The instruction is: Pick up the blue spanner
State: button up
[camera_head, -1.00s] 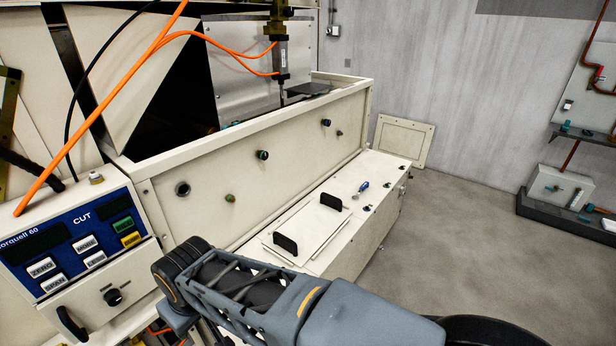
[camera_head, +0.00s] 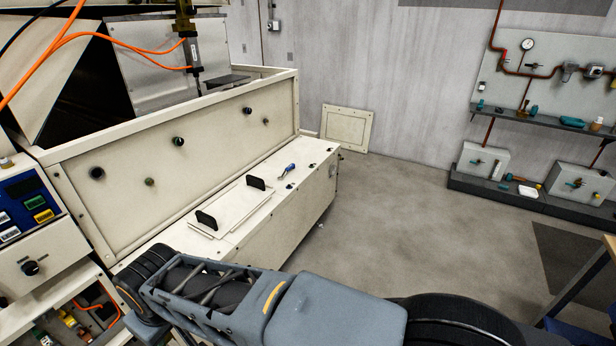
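A small tool with a blue handle (camera_head: 291,168), which looks like the blue spanner, lies on the cream top of the low cabinet (camera_head: 312,160) along the machine's front. It lies beyond the hatch plate with two black handles. My arm reaches across the bottom of the view, well short of the tool and apart from it. The fingers of my gripper do not show, so I cannot see whether it is open or shut.
The hatch plate (camera_head: 231,207) has upright black handles. A control panel (camera_head: 30,210) stands at the left. A loose panel (camera_head: 346,128) leans on the back wall. Shelves (camera_head: 545,123) with fittings are at the right, and a table edge (camera_head: 590,285) at lower right. The grey floor between is clear.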

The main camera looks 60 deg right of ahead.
aim_at(293, 166)
jog(key=z, duration=0.6)
jog(key=i, duration=0.3)
jog(key=z, duration=0.85)
jog(key=i, duration=0.65)
jog(key=z, duration=1.6)
jog(key=i, duration=1.85)
jog(key=u, duration=3.15)
